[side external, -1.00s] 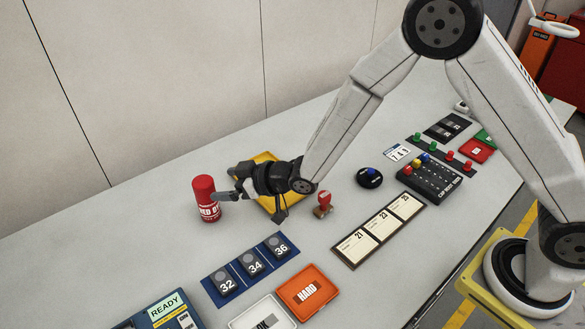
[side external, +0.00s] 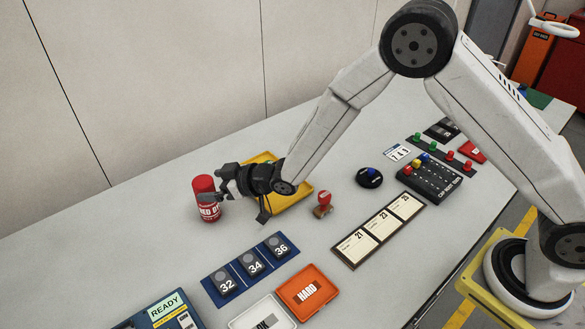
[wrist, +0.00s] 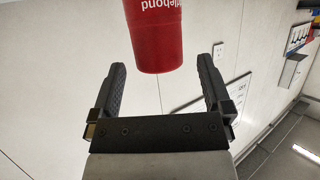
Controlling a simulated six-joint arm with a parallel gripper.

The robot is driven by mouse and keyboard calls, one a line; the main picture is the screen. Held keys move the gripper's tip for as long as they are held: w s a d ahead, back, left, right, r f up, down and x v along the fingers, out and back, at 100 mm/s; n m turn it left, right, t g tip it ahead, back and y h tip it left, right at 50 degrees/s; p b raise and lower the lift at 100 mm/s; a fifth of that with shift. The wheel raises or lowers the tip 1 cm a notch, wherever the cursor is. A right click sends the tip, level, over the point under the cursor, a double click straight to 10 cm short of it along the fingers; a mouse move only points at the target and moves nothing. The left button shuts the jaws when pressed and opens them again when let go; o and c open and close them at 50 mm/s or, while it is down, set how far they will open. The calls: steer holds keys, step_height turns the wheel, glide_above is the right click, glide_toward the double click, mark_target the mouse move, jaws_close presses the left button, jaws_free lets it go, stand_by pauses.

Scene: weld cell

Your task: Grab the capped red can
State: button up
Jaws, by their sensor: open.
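The capped red can (side external: 205,186) stands upright on the table at the left in the side view. It has a red cap and a label with white lettering. My gripper (side external: 217,184) is open and level with the can, its fingers pointing at it from the right; one finger overlaps the can in the picture. In the wrist view the can (wrist: 157,30) appears at the top, centred between the directions of my two open fingers (wrist: 162,66). Its near end reaches between the fingertips in the picture, with gaps on both sides. Contact is not visible.
A yellow tray (side external: 299,194) lies behind and below my gripper. A blue numbered holder (side external: 214,287) and an orange HARD box (side external: 309,306) lie in front. The table left of the can is clear.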

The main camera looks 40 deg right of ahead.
steer(key=shift+x, duration=1.85)
jaws_close()
